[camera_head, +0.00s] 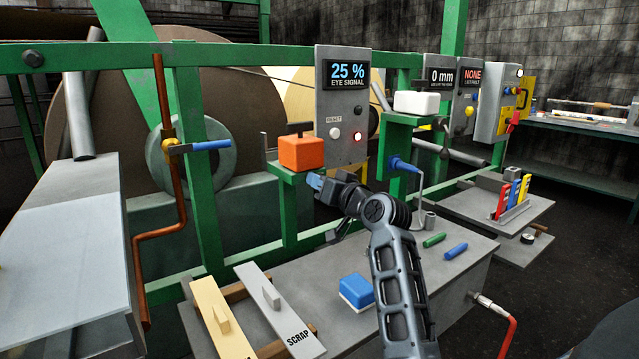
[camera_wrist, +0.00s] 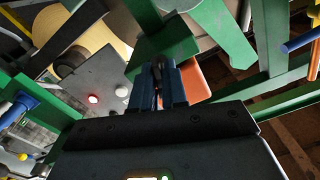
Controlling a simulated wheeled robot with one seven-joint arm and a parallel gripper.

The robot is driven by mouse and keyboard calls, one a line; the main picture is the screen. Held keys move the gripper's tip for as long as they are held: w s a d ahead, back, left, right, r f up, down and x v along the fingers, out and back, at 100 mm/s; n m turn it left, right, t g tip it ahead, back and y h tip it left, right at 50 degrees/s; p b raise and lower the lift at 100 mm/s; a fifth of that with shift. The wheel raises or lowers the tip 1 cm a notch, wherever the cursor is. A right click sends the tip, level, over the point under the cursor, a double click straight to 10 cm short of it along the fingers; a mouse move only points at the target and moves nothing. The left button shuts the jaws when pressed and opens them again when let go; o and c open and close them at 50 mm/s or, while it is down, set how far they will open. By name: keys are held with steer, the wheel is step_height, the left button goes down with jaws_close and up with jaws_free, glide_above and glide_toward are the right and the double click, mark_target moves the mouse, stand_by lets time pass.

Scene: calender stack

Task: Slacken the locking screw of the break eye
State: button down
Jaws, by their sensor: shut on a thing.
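The break eye appears to be the orange block (camera_head: 301,152) on a green bracket left of the eye signal panel (camera_head: 345,105), which reads 25 %. Its orange side also shows in the wrist view (camera_wrist: 197,82), right of my fingers. My gripper (camera_head: 316,181) is just below and in front of this bracket, with its blue fingers pointing at it. In the wrist view my gripper (camera_wrist: 158,88) is shut on a small dark part at the green bracket (camera_wrist: 165,42), apparently the locking screw (camera_wrist: 158,66). The fingers hide most of it.
A white block (camera_head: 416,103) sits on another green bracket, with a blue-handled part (camera_head: 403,165) below. The bench (camera_head: 400,300) holds a blue-and-white block (camera_head: 356,291), green and blue sticks and a SCRAP board (camera_head: 283,310). Green frame bars stand close around my gripper.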

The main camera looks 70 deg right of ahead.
steer(key=shift+f, duration=0.1)
steer(key=c, duration=1.2)
jaws_free()
steer(key=shift+c, duration=0.2)
steer(key=v, duration=0.7)
steer(key=shift+s+a+b, duration=0.2)
steer(key=shift+s+b, duration=0.1)
steer(key=shift+s, duration=0.05)
